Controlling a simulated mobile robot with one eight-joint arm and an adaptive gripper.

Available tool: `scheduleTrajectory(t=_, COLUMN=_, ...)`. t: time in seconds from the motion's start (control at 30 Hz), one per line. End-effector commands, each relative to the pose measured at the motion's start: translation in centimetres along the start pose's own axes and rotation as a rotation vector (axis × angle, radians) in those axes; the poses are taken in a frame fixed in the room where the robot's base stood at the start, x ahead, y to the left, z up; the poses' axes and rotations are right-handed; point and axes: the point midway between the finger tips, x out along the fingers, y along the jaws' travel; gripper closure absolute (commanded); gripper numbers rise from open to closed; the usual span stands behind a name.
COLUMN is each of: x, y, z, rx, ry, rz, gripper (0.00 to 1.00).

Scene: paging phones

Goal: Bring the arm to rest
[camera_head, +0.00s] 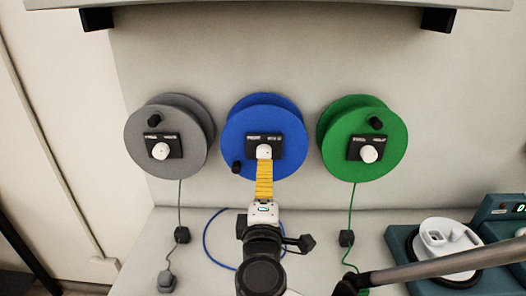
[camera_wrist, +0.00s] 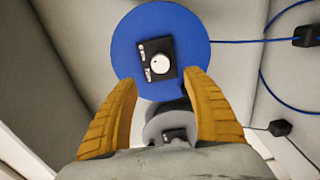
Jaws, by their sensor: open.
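My gripper (camera_head: 264,165) has yellow fingers and reaches up in front of the blue reel (camera_head: 288,151) in the head view. In the wrist view my gripper (camera_wrist: 165,88) is open, with its two fingers apart and nothing between them. The blue reel (camera_wrist: 130,50) with its black plate and white knob (camera_wrist: 159,63) lies beyond the fingertips in the wrist view. In the head view the fingertips overlap the bottom of the knob (camera_head: 264,151); I cannot tell whether they touch it.
A grey reel (camera_head: 193,155) hangs to the left and a green reel (camera_head: 337,158) to the right. Cords run down to small black boxes (camera_head: 182,235). A teal station with a white device (camera_head: 446,238) stands at the right. A shelf (camera_head: 270,4) crosses the top.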

Motion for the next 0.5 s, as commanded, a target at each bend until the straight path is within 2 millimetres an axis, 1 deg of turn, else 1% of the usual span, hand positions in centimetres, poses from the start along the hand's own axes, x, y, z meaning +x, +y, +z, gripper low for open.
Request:
scheduleTrajectory(t=0.13, x=0.1, y=-0.1, z=0.4, rx=0.009, ry=-0.008, rz=-0.008, gripper=0.42)
scheduleTrajectory(t=0.17, x=0.2, y=-0.2, z=0.9, rx=0.022, ry=-0.019, rz=-0.019, gripper=0.42)
scheduleTrajectory(t=0.23, x=0.4, y=-0.7, z=3.1, rx=0.077, ry=-0.066, rz=-0.065, gripper=0.42)
scheduleTrajectory(t=0.27, x=0.5, y=-1.0, z=4.5, rx=0.114, ry=-0.096, rz=-0.094, gripper=0.42)
scheduleTrajectory(t=0.3, x=0.4, y=-1.6, z=6.6, rx=0.177, ry=-0.145, rz=-0.144, gripper=0.42)
scheduleTrajectory(t=0.37, x=-0.2, y=-2.9, z=10.3, rx=0.299, ry=-0.236, rz=-0.231, gripper=0.42)
scheduleTrajectory(t=0.4, x=-1.0, y=-3.9, z=12.8, rx=0.394, ry=-0.301, rz=-0.293, gripper=0.42)
scheduleTrajectory(t=0.47, x=-2.7, y=-5.4, z=16.0, rx=0.549, ry=-0.399, rz=-0.386, gripper=0.42)
scheduleTrajectory(t=0.5, x=-4.2, y=-6.4, z=17.6, rx=0.655, ry=-0.460, rz=-0.445, gripper=0.42)
